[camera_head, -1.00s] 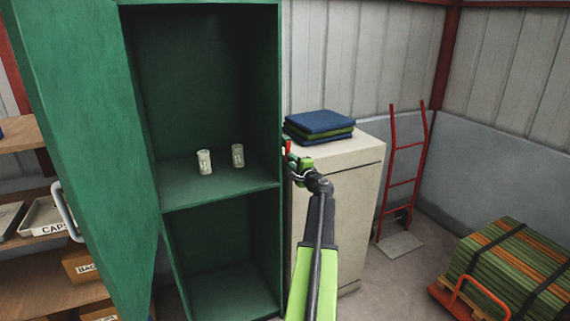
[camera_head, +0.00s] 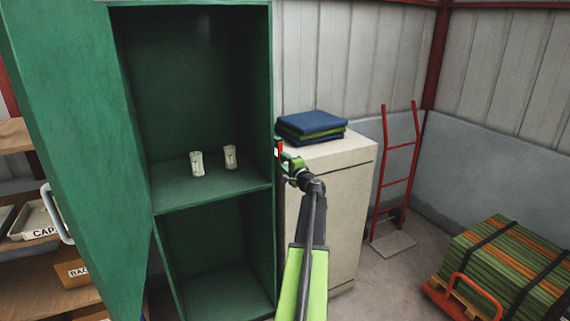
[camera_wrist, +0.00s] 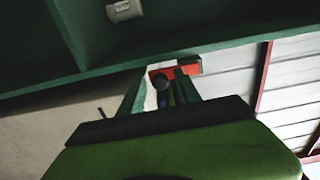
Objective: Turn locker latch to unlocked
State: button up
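The green locker (camera_head: 272,100) stands with its door (camera_head: 70,130) swung open to the left. A small red latch part (camera_head: 279,148) shows at the locker's right front edge. In the wrist view, a red plate (camera_wrist: 190,68) lies on the green edge, just beyond my fingertips. A dark round knob (camera_wrist: 162,82) shows between the fingers. My gripper (camera_head: 283,160) is at the latch. Its two fingers (camera_wrist: 158,85) stand apart on either side of the knob. I cannot tell whether they touch it. The fingers partly hide the latch, and its turn position is unclear.
Two small pale containers (camera_head: 213,160) stand on the locker shelf. A pale cabinet (camera_head: 335,200) with folded cloths (camera_head: 311,126) stands close to the right of the locker. A red hand truck (camera_head: 402,180) and strapped stack (camera_head: 505,265) are farther right.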

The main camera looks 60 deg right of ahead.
jog(key=shift+s, duration=0.1)
jog(key=v, duration=1.7)
jog(key=shift+s, duration=0.2)
